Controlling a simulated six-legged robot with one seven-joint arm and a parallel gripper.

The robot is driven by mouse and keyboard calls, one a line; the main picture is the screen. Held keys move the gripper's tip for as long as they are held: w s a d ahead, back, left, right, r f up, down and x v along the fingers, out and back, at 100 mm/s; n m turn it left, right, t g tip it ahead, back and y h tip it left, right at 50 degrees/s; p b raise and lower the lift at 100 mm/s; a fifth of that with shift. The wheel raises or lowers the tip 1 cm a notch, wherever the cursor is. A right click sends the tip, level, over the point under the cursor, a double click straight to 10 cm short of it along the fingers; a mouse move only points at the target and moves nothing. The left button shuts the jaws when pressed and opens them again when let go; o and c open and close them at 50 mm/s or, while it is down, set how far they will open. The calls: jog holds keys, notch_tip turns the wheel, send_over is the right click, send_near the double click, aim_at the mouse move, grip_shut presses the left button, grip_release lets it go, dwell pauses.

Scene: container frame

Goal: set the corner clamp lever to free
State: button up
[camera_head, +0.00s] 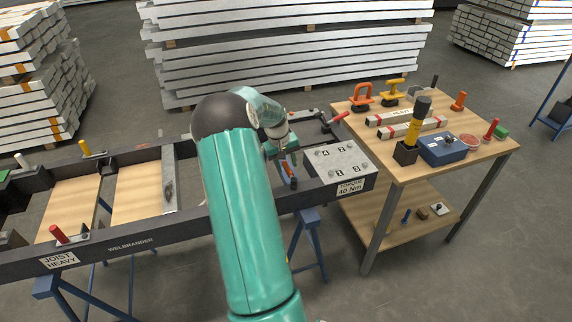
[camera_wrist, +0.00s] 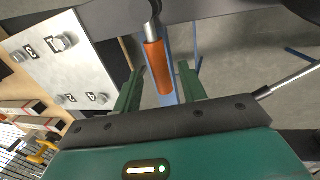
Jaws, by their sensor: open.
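An orange-handled lever (camera_wrist: 157,66) on a metal rod shows in the wrist view, extending from the dark frame beam (camera_wrist: 205,11). My gripper (camera_wrist: 161,70) is open, with its two green fingers on either side of the orange handle. A gap shows beside the handle, and I cannot tell whether either finger touches it. In the head view, the orange handle (camera_head: 290,181) shows just below my gripper, beside the front rail. No label on this lever is readable, and my arm hides part of the frame around it.
A metal plate (camera_head: 340,160) with numbered bolts, marked "TORQUE 40 Nm", lies right of the lever. A red-handled lever (camera_head: 338,118) stands behind it. A wooden bench (camera_head: 400,176) with tools is at right. Another red lever (camera_head: 58,233) and a yellow one (camera_head: 86,148) are on the frame's left.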

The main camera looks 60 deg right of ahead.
jog(key=shift+f, duration=0.3)
grip_shut()
jog(key=shift+w+a+n+t+h, duration=0.1)
jog(key=shift+w+a+n+t, duration=0.2)
jog(key=shift+a+n, duration=0.75)
jog(key=shift+w+a+n+t+h, duration=0.15)
jog(key=shift+w+a+n, duration=0.2)
jog(key=shift+n, duration=1.25)
jog(key=shift+w+a+n+t+h, duration=0.1)
jog(key=shift+w+a+n+t, duration=0.15)
jog(key=shift+a+n, duration=0.85)
jog(key=shift+d+n, duration=0.25)
jog(key=shift+d, duration=0.05)
